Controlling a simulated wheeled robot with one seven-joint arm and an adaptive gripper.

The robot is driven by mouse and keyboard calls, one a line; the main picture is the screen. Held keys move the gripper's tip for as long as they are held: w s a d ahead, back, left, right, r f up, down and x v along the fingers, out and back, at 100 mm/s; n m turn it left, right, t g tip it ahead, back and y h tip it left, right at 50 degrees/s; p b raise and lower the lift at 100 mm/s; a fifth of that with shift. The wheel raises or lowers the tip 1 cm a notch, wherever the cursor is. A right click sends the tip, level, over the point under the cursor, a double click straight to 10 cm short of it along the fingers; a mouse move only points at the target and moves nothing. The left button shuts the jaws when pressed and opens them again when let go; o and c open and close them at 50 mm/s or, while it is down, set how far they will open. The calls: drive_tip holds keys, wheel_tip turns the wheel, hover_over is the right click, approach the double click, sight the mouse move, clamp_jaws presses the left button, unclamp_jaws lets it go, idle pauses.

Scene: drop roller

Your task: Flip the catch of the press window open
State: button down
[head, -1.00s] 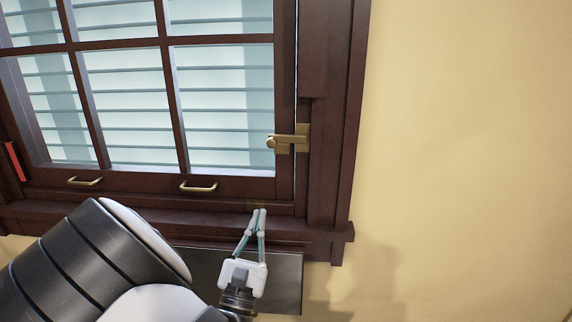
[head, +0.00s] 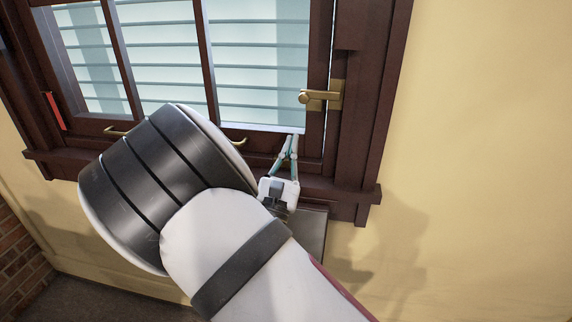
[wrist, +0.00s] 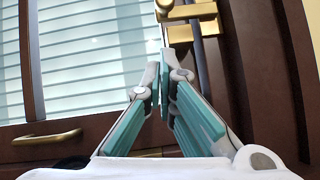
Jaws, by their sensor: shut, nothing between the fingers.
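The brass catch (head: 322,96) sits on the right edge of the dark wooden window (head: 325,140). Its bar lies across from the sash to the frame, with a round knob at the left end. My gripper (head: 293,137) is shut and empty, below and a little left of the catch, pointing up. In the wrist view, the catch (wrist: 190,22) shows at the top, beyond and slightly right of my fingertips (wrist: 158,76). A gap shows between the fingertips and the catch in the head view.
Two brass pull handles are on the lower rail; one (wrist: 48,137) shows at the left in the wrist view. A dark panel (head: 312,232) is under the sill. A red strip (head: 54,110) marks the left frame. Yellow wall (head: 480,150) lies right, clear.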

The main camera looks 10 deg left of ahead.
wheel_tip(320, 180, up, 5)
drive_tip(key=w+d, duration=0.1)
drive_tip(key=w, duration=0.1)
drive_tip(key=shift+w+r+p, duration=0.2)
drive_tip(key=shift+w+p, duration=0.1)
drive_tip(key=shift+a+r+m+g+h+p, duration=0.2)
drive_tip(key=shift+r+m+h, duration=0.15)
drive_tip(key=shift+m+h, duration=0.5)
drive_tip(key=shift+a+r+m+g+h+p, duration=0.1)
drive_tip(key=shift+a+r+m+g+h, duration=0.2)
drive_tip(key=shift+m+h, duration=0.55)
drive_tip(key=d+r+m+g+h, duration=0.3)
drive_tip(key=r+m+g, duration=0.7)
drive_tip(key=m, duration=1)
drive_tip(key=shift+d+r+g, duration=0.3)
drive_tip(key=shift+d+r, duration=0.35)
drive_tip(key=shift+d, duration=0.2)
